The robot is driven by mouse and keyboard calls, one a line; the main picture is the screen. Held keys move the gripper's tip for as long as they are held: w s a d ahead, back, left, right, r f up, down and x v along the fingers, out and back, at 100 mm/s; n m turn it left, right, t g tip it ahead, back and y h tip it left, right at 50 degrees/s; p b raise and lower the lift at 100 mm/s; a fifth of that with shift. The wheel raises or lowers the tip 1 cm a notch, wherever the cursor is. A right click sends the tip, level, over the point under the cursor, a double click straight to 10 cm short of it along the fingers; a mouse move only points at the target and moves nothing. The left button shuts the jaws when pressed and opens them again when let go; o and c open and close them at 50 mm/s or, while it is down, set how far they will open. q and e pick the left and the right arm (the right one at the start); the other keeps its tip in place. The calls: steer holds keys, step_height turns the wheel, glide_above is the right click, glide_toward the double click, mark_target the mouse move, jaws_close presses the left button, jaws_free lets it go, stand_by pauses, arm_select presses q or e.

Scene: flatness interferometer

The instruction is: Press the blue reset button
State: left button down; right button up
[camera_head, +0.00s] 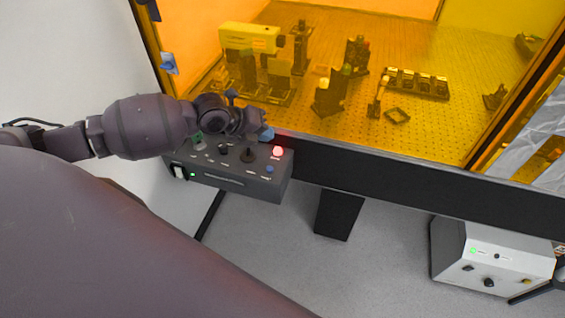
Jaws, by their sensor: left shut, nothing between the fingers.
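The blue reset button (269,169) is a small round cap at the right end of the dark control box (231,183), below a glowing red button (278,152). My left gripper (262,124) is shut and empty. In the picture it lies above the box's back edge, up and slightly left of the blue button and apart from it. The blue button is in plain sight. A small blue piece (267,133) shows by the fingertips; I cannot tell whether it belongs to the gripper. My right gripper is not in view.
The box also carries black knobs and a white switch (179,172). Behind it, an orange-tinted enclosure holds optics on a perforated plate (440,125). A dark rail (400,190) runs along its front. A grey instrument (488,258) stands at lower right.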

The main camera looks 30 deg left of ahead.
mark_target(268, 167)
arm_select(q)
steer(key=m, duration=0.4)
steer(key=shift+s+d+f+m, duration=0.1)
steer(key=shift+d+f+m, duration=0.15)
steer(key=shift+m, duration=0.15)
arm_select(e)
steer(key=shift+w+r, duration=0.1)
arm_select(q)
step_height(268, 167, down, 8)
steer(key=b, duration=0.6)
steer(key=shift+f, duration=0.4)
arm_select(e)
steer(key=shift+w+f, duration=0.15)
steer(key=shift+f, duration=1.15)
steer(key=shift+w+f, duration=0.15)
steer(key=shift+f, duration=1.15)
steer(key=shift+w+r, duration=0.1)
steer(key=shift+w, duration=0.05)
